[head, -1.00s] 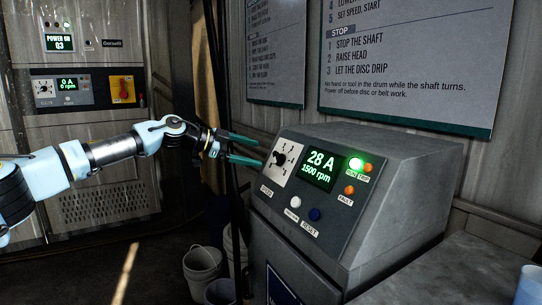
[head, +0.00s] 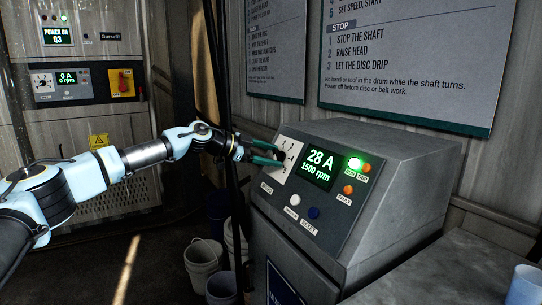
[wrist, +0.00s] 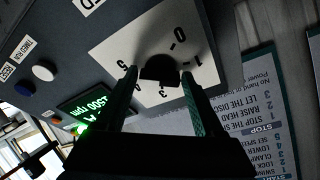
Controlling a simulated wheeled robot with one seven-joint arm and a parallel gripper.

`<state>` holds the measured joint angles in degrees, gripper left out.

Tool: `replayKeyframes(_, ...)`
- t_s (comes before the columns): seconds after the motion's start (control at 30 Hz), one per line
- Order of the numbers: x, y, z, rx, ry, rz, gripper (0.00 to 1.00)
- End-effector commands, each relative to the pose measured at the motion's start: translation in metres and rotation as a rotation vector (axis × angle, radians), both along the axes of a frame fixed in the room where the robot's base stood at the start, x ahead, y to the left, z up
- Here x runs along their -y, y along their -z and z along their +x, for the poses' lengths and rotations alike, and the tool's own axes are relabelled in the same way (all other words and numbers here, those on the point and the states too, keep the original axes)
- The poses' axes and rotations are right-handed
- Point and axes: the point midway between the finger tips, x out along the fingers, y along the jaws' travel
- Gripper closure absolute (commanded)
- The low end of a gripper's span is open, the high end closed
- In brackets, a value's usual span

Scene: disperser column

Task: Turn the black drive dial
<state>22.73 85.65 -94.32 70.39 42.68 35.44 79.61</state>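The black dial (wrist: 160,68) sits on a white numbered plate on the sloped grey console (head: 375,180). In the head view the green fingers of my gripper (head: 281,156) reach over the white plate (head: 293,172) and hide much of the dial. In the wrist view my gripper (wrist: 160,77) is open, with one finger on each side of the dial. A small gap shows between each finger and the dial. The dial's exact pointer setting is hard to read. The console display (head: 319,167) reads 28 A and 1500 rpm.
A lit green run lamp (head: 355,164), orange lamps, a white button (head: 295,200) and a blue button (head: 313,213) are on the same panel. Buckets (head: 203,262) stand on the floor to the left. A second cabinet with a red switch (head: 126,83) is at the back left.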

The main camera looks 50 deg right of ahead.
Motion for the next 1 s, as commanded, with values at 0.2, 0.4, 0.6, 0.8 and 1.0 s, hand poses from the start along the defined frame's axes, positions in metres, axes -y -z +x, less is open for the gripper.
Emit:
replayKeyframes(0.2, -0.0001, -0.0002, -0.0001, 0.0, 0.0, 0.0, 0.56)
replayKeyframes(0.4, -0.0001, -0.0003, 0.0, 0.0, 0.0, 0.0, 0.78)
replayKeyframes(0.6, -0.0001, -0.0003, 0.0, 0.0, 0.0, 0.0, 0.93)
replayKeyframes(0.8, -0.0005, 0.0013, -0.0002, -0.021, -0.013, 0.01, 0.93)
replayKeyframes(1.0, -0.0007, 0.0035, -0.0012, -0.093, -0.058, 0.037, 0.93)
